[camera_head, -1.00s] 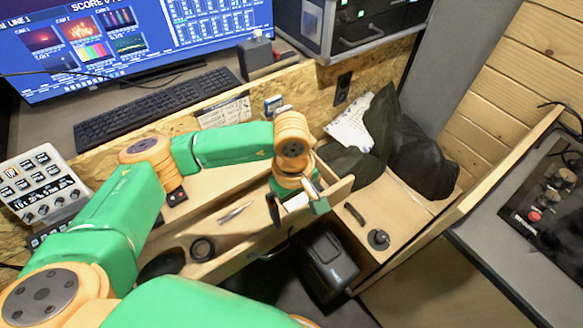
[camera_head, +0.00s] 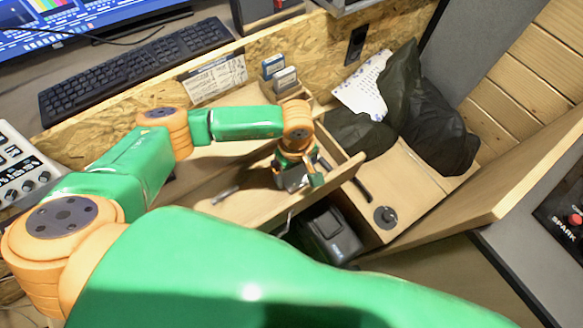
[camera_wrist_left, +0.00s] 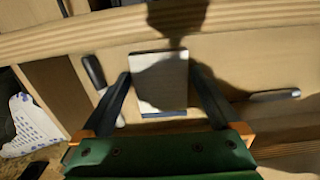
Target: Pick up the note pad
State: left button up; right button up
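The note pad (camera_wrist_left: 160,82) lies flat in the open wooden drawer (camera_head: 330,172), pale grey with a dark edge on its near side. It also shows in the head view (camera_head: 293,180), partly covered by the gripper. My left gripper (camera_head: 298,182) reaches down into the drawer over the pad. In the left wrist view its two dark fingers (camera_wrist_left: 160,80) stand apart, one on each side of the pad. Small gaps seem to show beside the pad, and I see no firm grip. My right gripper is out of view.
In the wrist view, a dark-handled item (camera_wrist_left: 95,72) lies left of the pad and a slim tool (camera_wrist_left: 274,95) lies right of it. The drawer's front wall is close to the gripper. Black bags (camera_head: 432,125) sit on the wooden bench to the right.

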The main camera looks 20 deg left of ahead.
pick_arm(q)
jog(key=shift+s, duration=0.1)
jog(key=c, duration=0.7)
jog(key=shift+c, duration=1.4)
